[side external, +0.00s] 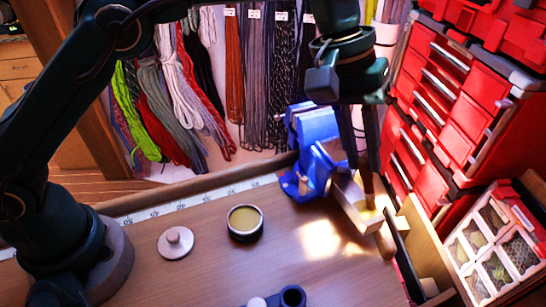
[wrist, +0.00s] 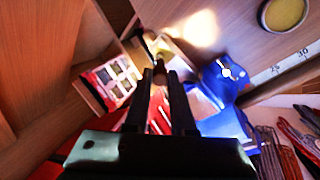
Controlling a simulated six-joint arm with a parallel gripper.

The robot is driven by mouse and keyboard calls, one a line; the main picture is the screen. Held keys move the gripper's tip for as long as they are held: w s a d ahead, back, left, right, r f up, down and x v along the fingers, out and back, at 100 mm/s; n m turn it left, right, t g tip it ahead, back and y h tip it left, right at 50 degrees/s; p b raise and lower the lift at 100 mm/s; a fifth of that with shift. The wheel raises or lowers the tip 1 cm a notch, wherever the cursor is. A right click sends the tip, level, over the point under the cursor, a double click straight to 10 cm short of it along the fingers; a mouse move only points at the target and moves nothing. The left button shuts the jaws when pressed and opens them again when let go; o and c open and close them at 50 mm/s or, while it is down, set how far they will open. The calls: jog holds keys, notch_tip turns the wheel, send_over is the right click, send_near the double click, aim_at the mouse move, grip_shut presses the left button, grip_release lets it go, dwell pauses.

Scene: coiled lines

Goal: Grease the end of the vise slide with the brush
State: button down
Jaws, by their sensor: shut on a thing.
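The blue vise (side external: 312,150) stands at the back edge of the bench; it also shows in the wrist view (wrist: 228,85). Its pale slide (side external: 352,205) sticks out toward the lower right. My gripper (side external: 366,168) points down over the slide and is shut on the brush. The brown brush (side external: 368,190) hangs below the fingers, its lower end at the slide's outer part; I cannot tell if they touch. In the wrist view, the brush tip (wrist: 160,68) shows just beyond my fingertips (wrist: 161,82). The open grease tin (side external: 245,223) holds yellowish grease.
The tin's lid (side external: 176,242) lies left of the tin. A dark blue ring-shaped part (side external: 292,297) is at the front edge. A wooden box (side external: 415,235) and red drawer cabinets (side external: 450,105) crowd the right. Coiled lines (side external: 190,85) hang behind.

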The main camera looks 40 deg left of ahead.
jog(key=shift+w+a, duration=0.1)
jog(key=shift+a, duration=0.05)
jog(key=shift+w+a, duration=0.25)
jog(key=shift+a, duration=0.3)
jog(key=shift+w+a+f, duration=0.1)
jog(key=shift+a+f, duration=0.05)
jog(key=shift+a, duration=0.05)
dwell(0.5)
jog(key=shift+d, duration=0.15)
jog(key=shift+s+d, duration=0.35)
jog(key=shift+d, duration=0.2)
jog(key=shift+s+d, duration=0.1)
jog(key=shift+d, duration=0.05)
jog(key=shift+s+d, duration=0.2)
jog(key=shift+d, duration=0.25)
jog(key=shift+s+d, duration=0.15)
jog(key=shift+d, duration=0.05)
jog(key=shift+a, duration=0.15)
dwell(0.4)
